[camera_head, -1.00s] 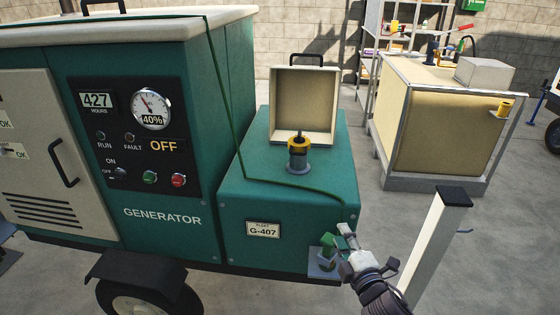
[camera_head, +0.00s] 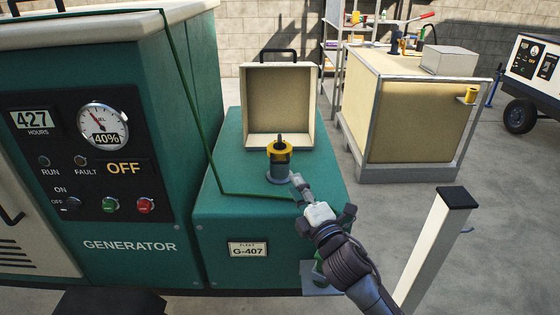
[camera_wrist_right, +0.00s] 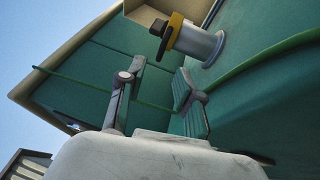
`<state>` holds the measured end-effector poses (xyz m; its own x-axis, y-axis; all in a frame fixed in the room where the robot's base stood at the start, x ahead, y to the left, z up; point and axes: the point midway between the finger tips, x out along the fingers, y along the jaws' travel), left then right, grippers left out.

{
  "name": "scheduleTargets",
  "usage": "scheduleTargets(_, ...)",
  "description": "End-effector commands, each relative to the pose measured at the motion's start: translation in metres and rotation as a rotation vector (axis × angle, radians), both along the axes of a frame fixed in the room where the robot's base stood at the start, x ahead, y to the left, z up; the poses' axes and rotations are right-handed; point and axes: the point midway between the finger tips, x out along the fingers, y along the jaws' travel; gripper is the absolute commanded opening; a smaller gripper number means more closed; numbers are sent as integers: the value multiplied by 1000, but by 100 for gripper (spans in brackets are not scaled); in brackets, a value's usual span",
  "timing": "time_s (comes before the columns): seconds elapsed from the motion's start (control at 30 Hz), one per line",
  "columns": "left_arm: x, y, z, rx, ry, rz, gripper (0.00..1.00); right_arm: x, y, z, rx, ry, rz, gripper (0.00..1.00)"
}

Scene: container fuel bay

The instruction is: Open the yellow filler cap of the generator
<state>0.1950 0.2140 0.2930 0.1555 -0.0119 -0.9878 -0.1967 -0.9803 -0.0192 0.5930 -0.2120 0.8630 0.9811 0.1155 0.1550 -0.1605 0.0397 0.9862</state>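The yellow filler cap (camera_head: 280,148) with a dark handle on top sits on a grey filler neck (camera_head: 279,176) on the green generator housing (camera_head: 225,215). The cap also shows at the top of the right wrist view (camera_wrist_right: 174,30). My right gripper (camera_head: 298,187) is just right of and in front of the neck, apart from the cap. In the right wrist view its two fingers (camera_wrist_right: 160,78) stand apart with nothing between them, and the cap lies beyond the fingertips. My left gripper is not in view.
A beige cover (camera_head: 282,105) stands open behind the cap. A thin green cable (camera_head: 212,160) runs down from the generator roof and across the housing near my right gripper. A pale post (camera_head: 434,245) stands at the right. A beige tank (camera_head: 415,120) is behind.

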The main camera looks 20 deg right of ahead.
Motion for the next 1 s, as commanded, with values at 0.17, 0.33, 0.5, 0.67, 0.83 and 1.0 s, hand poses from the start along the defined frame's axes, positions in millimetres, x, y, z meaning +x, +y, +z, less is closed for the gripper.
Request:
scheduleTargets(0.17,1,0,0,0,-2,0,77,41,5,8,0,-2,-1,35)
scheduleTargets(0.33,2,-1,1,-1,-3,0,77,71,8,12,0,-2,0,35)
scheduleTargets(0.5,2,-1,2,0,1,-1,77,90,11,14,1,0,0,35)
scheduleTargets(0.67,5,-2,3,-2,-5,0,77,97,12,15,1,0,0,35)
scheduleTargets(0.83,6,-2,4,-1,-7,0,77,97,12,15,1,1,0,35)
scheduleTargets(1.0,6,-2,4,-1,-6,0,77,97,12,15,0,1,0,18)
